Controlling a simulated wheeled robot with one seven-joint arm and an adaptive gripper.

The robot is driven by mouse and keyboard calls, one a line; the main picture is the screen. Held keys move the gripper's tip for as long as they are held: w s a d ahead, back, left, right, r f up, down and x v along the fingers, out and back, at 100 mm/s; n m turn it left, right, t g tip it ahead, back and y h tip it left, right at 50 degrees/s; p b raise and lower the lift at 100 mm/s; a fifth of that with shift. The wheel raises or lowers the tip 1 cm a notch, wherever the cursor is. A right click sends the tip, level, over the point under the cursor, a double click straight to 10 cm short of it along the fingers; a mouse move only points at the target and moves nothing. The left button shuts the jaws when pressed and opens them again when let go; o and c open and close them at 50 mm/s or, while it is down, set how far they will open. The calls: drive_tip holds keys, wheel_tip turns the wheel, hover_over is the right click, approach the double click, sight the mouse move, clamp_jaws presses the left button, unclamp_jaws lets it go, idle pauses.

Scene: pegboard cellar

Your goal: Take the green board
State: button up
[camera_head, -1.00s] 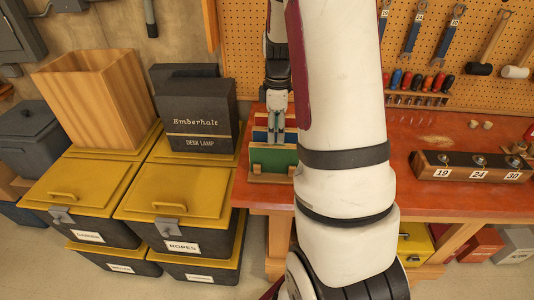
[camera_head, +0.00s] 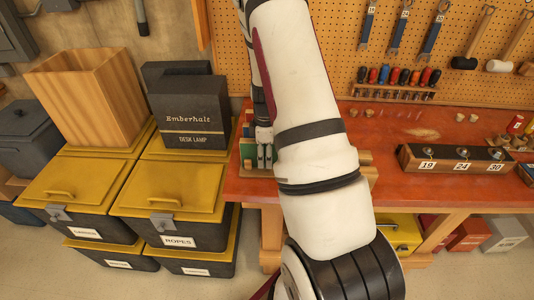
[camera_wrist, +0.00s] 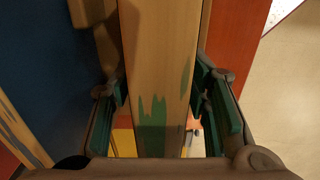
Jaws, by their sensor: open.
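The green board (camera_head: 246,151) stands in a small wooden rack at the left end of the red workbench, largely hidden behind my gripper and arm. My gripper (camera_head: 264,156) is at the board, pointing down. In the wrist view, a bare wooden edge with patches of green paint, apparently the top of the green board (camera_wrist: 160,60), runs between the two fingers. My gripper (camera_wrist: 165,100) is open there, with one green-padded finger on each side of the edge. Gaps show beside the edge near the pads.
A blue board (camera_wrist: 40,70) stands close to the left finger in the wrist view. The red workbench (camera_head: 400,200) carries a numbered wooden block (camera_head: 460,162) to the right. Yellow-lidded bins (camera_head: 170,190) and a black desk-lamp box (camera_head: 189,112) stand left of the bench.

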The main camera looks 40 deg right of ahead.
drive_tip(key=shift+f, duration=0.2)
clamp_jaws()
drive_tip(key=shift+r, duration=0.15)
